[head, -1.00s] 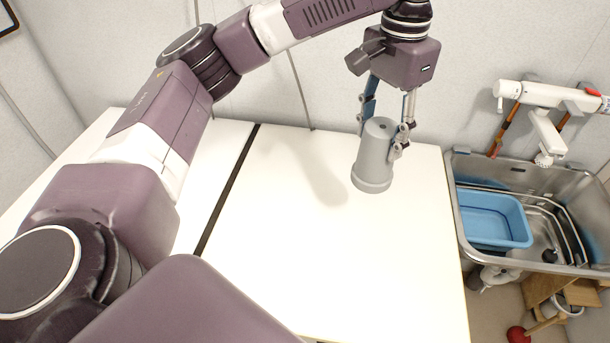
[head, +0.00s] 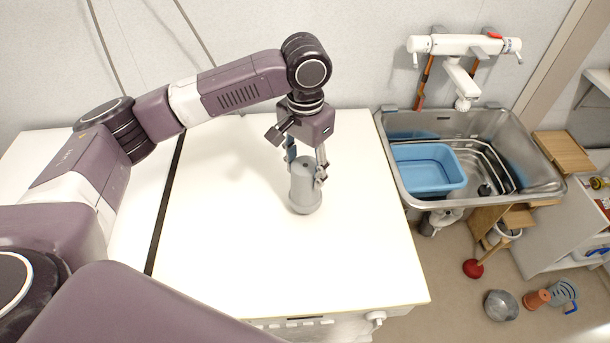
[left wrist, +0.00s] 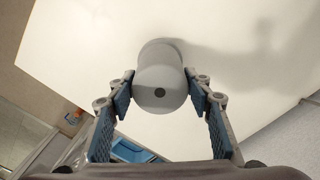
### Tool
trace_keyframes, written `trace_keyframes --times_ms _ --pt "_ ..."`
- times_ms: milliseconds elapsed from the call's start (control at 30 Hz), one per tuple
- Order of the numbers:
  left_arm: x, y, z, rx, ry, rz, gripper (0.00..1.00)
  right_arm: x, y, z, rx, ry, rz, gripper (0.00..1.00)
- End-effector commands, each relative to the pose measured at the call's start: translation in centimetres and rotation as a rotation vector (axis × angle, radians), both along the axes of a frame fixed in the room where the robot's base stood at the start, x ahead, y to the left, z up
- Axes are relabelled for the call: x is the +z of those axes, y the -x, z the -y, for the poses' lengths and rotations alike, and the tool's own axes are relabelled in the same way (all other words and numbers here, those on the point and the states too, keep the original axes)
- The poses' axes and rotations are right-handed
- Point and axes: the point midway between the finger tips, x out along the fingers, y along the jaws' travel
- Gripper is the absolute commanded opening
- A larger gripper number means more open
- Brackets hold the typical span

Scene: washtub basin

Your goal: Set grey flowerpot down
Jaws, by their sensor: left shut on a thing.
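The grey flowerpot (head: 304,190) hangs upside down in my left gripper (head: 306,168), over the middle right of the white tabletop (head: 240,250). In the left wrist view the pot (left wrist: 158,75) shows its closed end with a dark drain hole. The blue-padded fingers of my left gripper (left wrist: 162,98) sit on either side of it. I cannot tell whether the pot's lower rim touches the tabletop. My right gripper is not in view.
A steel sink (head: 520,140) holding a blue basin (head: 428,168) stands right of the table, under a white tap (head: 465,45). A plunger (head: 474,268), a metal bowl (head: 500,305) and a terracotta pot (head: 536,299) are on the floor. The tabletop around the pot is clear.

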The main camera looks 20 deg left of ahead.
Motion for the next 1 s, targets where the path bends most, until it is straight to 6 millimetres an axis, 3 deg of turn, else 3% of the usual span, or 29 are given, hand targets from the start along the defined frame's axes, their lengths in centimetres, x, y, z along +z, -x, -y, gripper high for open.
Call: trace_keyframes --times_ms 200,567,600,733,1000 --pt "-2.6 0.0 -0.1 0.002 -0.001 0.0 0.0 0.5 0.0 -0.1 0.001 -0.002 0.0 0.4" --pt "-3.0 0.0 0.0 0.001 0.001 0.0 0.0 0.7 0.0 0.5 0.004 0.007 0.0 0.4" --pt "-3.1 0.0 0.0 0.001 0.001 -0.001 0.5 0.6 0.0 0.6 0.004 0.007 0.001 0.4" --pt "-3.1 0.0 0.0 0.001 0.0 -0.001 0.64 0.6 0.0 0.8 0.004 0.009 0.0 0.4" --pt "-3.0 0.0 0.0 0.001 0.0 0.0 0.64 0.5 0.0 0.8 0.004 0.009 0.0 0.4"
